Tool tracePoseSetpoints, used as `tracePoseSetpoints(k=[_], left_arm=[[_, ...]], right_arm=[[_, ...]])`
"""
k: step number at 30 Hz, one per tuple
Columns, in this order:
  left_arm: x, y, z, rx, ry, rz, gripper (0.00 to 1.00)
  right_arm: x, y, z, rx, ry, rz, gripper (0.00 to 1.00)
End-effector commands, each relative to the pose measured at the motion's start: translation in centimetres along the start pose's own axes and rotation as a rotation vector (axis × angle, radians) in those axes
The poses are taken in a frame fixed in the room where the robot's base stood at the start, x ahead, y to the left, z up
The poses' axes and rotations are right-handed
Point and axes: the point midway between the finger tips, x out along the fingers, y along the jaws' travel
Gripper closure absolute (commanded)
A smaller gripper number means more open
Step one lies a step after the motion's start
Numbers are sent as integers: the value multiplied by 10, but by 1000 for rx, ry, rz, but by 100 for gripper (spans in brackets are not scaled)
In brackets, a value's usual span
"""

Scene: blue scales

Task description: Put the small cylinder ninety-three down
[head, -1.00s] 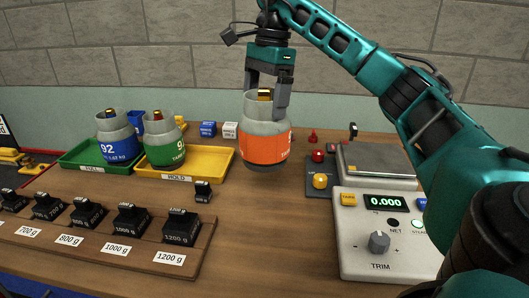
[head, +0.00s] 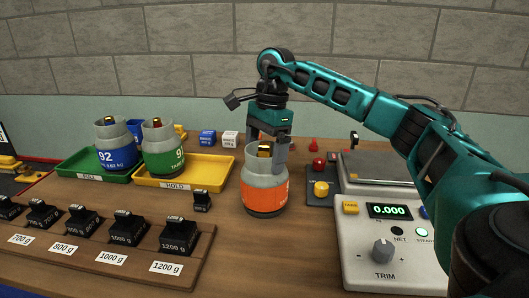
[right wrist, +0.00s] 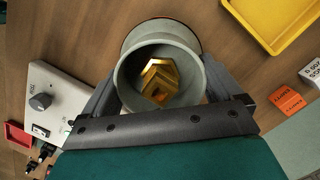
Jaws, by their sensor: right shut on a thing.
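The small cylinder with the orange band (head: 264,196) stands upright at the middle of the wooden table, its base on or very near the top. Its number is turned out of sight. My right gripper (head: 267,150) comes down from above and is shut on its grey collar; a brass valve shows inside the collar. In the right wrist view the grey collar (right wrist: 163,68) sits between the fingers (right wrist: 160,95). My left gripper is not in view.
A blue-banded cylinder (head: 117,157) stands in the green FULL tray (head: 78,169) and a green-banded one (head: 164,161) in the yellow HOLD tray (head: 209,174). The scale (head: 383,236) is at right. Black weights (head: 179,236) stand in a wooden rack at front left.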

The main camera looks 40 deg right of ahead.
Motion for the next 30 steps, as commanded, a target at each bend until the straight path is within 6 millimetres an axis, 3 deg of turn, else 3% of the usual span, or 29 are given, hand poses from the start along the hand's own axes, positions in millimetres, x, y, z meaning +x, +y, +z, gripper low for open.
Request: tracePoseSetpoints(k=[6, 7, 9, 19, 30], left_arm=[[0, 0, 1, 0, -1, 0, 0], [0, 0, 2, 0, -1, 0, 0], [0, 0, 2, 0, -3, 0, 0], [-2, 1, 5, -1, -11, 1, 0], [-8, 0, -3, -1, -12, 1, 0]], right_arm=[[1, 0, 0, 0, -2, -4, 92], [2, 0, 0, 0, 0, 0, 5], [2, 0, 0, 0, 0, 0, 0], [-7, 0, 0, 0, 0, -2, 0], [-82, -1, 1, 0, -1, -4, 0]])
